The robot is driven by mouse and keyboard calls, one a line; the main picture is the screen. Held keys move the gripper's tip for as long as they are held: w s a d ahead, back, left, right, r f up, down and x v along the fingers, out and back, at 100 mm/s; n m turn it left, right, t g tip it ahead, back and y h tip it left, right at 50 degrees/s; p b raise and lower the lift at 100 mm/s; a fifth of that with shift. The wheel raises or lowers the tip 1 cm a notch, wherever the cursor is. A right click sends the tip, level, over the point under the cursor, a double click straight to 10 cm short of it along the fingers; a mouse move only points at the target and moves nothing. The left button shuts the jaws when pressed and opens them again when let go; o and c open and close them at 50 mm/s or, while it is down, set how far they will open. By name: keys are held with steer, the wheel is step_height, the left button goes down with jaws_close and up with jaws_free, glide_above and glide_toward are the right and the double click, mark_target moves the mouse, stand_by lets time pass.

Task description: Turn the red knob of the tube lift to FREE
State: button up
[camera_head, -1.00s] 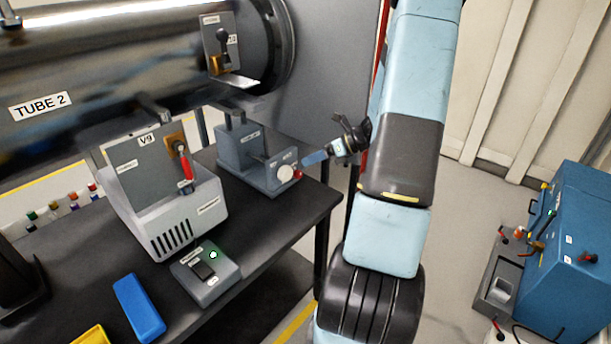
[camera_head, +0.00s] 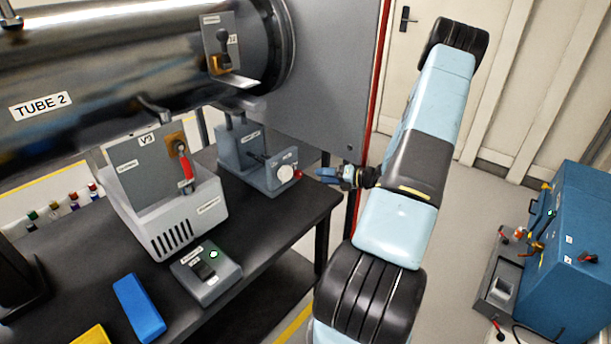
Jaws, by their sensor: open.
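The tube lift (camera_head: 252,165) is a grey block on the black bench, under the right end of the large dark tube marked TUBE 2 (camera_head: 80,88). A pale round dial (camera_head: 286,174) is on its right face. The small red knob (camera_head: 298,174) is beside the dial, at the block's right end. My gripper (camera_head: 322,175), with blue fingers, is just right of the red knob and points left at it. It is open and looks empty, with a small gap to the knob. The knob's setting and its labels are too small to read.
A grey-white box marked V9 with a red-handled lever (camera_head: 186,167) stands left of the lift. A switch box (camera_head: 206,273) with a green light and a blue block (camera_head: 138,308) lie at the bench front. A blue cabinet (camera_head: 570,265) stands at far right.

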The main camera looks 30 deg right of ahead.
mark_target(301, 175)
steer(key=x, duration=0.9)
steer(key=shift+f, duration=0.1)
steer(key=shift+c, duration=0.2)
